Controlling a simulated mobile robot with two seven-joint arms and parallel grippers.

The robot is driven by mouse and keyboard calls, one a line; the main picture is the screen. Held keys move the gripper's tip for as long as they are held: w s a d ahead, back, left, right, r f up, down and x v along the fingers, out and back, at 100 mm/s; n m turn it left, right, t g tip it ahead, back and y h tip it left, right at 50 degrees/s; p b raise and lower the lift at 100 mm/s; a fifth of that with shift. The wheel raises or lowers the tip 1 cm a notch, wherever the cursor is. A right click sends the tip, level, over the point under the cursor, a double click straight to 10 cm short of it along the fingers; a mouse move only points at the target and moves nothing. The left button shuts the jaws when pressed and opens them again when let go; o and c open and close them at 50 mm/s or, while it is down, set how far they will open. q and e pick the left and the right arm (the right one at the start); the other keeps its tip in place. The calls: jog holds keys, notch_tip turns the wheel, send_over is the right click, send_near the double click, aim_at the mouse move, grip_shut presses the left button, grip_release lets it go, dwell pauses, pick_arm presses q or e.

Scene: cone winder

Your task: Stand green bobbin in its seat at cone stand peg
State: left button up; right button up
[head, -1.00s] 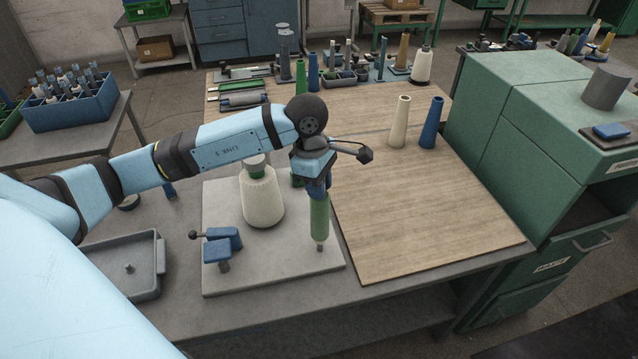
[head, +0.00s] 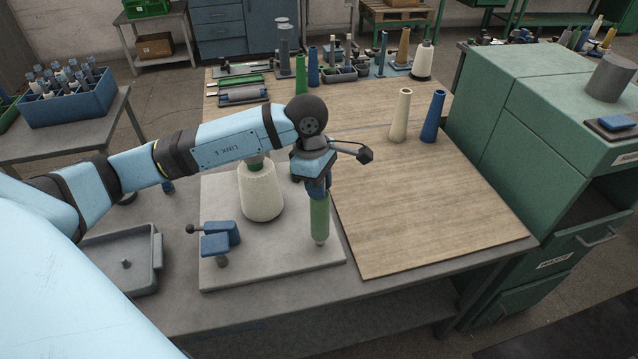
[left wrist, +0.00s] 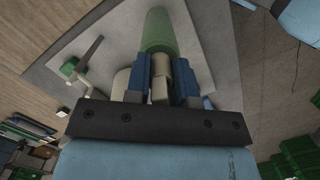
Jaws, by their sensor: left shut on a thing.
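The green bobbin (head: 319,217) hangs about upright below my left gripper (head: 318,190), over the front right part of the pale stand plate (head: 270,262). The gripper is shut on its upper end. A small pale tip shows just under the bobbin; I cannot tell whether the two touch or the bobbin is seated. In the left wrist view the bobbin (left wrist: 158,32) sticks out beyond the blue fingers (left wrist: 162,75), with pale pieces between them. A cream yarn cone (head: 261,194) stands on the plate, its top partly hidden by my arm. My right gripper is not in view.
A blue bracket with a black knob (head: 220,238) sits at the plate's left front. A grey tray (head: 120,262) lies further left. Cream (head: 400,115) and blue (head: 433,117) cones stand on the wooden board (head: 430,215), whose front is clear. A green cabinet (head: 530,150) stands at right.

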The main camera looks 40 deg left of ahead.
pick_arm(q)
jog(key=shift+f+b, duration=0.9)
jog(key=shift+f, duration=0.05)
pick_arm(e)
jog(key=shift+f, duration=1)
pick_arm(q)
jog(key=o, duration=0.9)
jog(key=shift+r, duration=0.15)
notch_tip(320, 180, up, 14)
jog(key=a, duration=0.2)
jog(key=shift+s+f, duration=0.2)
jog(key=shift+f, duration=0.05)
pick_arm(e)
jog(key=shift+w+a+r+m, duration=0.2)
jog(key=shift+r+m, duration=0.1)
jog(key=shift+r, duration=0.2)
